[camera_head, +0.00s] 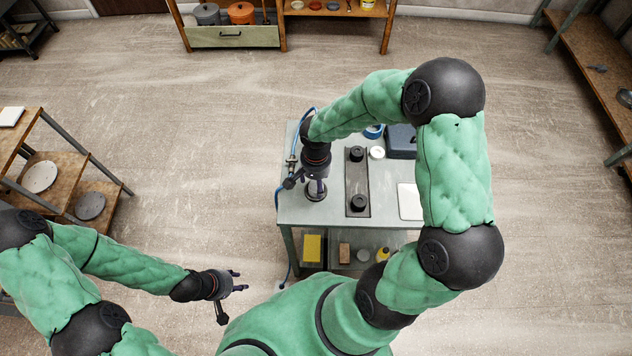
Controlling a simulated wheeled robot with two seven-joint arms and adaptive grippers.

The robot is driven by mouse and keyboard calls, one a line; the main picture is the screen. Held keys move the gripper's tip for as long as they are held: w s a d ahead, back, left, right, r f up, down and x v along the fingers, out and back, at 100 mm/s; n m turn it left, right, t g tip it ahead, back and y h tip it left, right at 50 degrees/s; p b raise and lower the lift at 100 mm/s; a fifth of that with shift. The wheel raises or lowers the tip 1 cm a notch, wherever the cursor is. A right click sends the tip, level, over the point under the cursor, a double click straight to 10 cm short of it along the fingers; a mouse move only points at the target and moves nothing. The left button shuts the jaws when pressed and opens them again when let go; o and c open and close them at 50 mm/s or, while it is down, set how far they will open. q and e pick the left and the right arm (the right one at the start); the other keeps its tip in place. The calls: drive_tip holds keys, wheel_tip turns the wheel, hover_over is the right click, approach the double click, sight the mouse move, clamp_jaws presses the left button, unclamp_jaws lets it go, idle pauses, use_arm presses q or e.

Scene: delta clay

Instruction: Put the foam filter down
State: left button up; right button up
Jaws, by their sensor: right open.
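My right gripper (316,184) reaches down over the left part of the grey table and is open. A small round grey piece (316,195) with a pale rim is right below its fingers, partly hidden by them. This may be the foam filter, but I cannot tell for sure, nor whether the fingers touch it. My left gripper (239,281) is low at the left, away from the table, with its fingers apart and empty.
The table (298,213) also holds a dark strip (357,179) with two black knobs, a white ring (377,152), blue tape (373,131), a blue-grey box (401,142) and a white sheet (409,202). A blue hose (279,188) runs along its left edge.

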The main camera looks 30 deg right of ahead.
sight(316, 186)
wheel_tip(316, 186, up, 10)
drive_tip(key=p, duration=0.2)
drive_tip(key=shift+r, duration=0.15)
drive_tip(key=shift+s, duration=0.1)
